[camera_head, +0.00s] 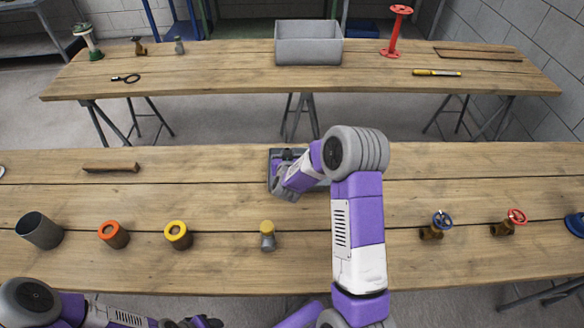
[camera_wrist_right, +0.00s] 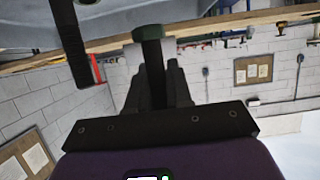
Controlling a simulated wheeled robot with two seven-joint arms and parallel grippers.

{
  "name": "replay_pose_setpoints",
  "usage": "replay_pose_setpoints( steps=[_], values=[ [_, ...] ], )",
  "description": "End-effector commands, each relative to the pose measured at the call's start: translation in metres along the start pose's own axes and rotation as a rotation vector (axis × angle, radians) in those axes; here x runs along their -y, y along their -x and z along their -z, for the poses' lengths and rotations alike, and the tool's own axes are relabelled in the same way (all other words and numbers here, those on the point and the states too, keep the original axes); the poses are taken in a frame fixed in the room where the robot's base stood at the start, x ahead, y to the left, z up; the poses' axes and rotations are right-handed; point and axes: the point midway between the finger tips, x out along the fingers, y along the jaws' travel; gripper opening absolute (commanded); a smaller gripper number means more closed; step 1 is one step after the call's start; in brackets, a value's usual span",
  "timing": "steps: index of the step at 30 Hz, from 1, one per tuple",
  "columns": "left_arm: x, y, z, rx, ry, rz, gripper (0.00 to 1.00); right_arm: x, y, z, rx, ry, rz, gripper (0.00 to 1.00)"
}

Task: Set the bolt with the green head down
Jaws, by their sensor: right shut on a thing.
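The bolt with the green head (camera_wrist_right: 147,33) shows in the right wrist view, its dark shank running down between my right gripper's fingers. My right gripper (camera_wrist_right: 155,85) is shut on it. In the head view my right arm reaches over the near table to a dark grey tray-like thing (camera_head: 274,178), and my own wrist hides most of the gripper there. I cannot make out the bolt in the head view, nor whether it touches anything. My left gripper (camera_head: 203,322) is low at the bottom edge, partly cut off, and its jaws are unclear.
On the near table (camera_head: 210,190) stand a grey cylinder (camera_head: 39,231), an orange-topped ring (camera_head: 113,235), a yellow-topped ring (camera_head: 178,236), a yellow-capped piece (camera_head: 267,236), and blue-wheeled (camera_head: 437,225) and red-wheeled (camera_head: 509,223) valves. A wooden block (camera_head: 111,168) lies left. A grey bin (camera_head: 308,42) is behind.

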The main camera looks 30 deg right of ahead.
Motion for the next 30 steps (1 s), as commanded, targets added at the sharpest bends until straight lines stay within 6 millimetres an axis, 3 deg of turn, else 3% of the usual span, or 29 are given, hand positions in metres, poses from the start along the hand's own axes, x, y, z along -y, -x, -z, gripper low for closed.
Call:
replay_pose_setpoints(
  steps=[14, 26, 27, 30],
  values=[
    [0.004, -0.011, 0.001, 0.000, 0.000, 0.000, 0.52, 0.001, -0.021, -0.050, -0.001, -0.001, 0.003, 0.00],
    [0.006, -0.016, 0.001, 0.000, 0.000, 0.000, 0.52, 0.001, -0.023, -0.054, -0.004, -0.001, 0.003, 0.00],
    [0.005, -0.015, 0.001, 0.000, 0.000, 0.000, 0.52, 0.001, -0.023, -0.054, -0.002, -0.001, 0.003, 0.24],
    [0.005, -0.014, 0.001, 0.000, 0.000, 0.000, 0.52, 0.001, -0.022, -0.053, -0.002, -0.001, 0.003, 0.40]
  ],
)
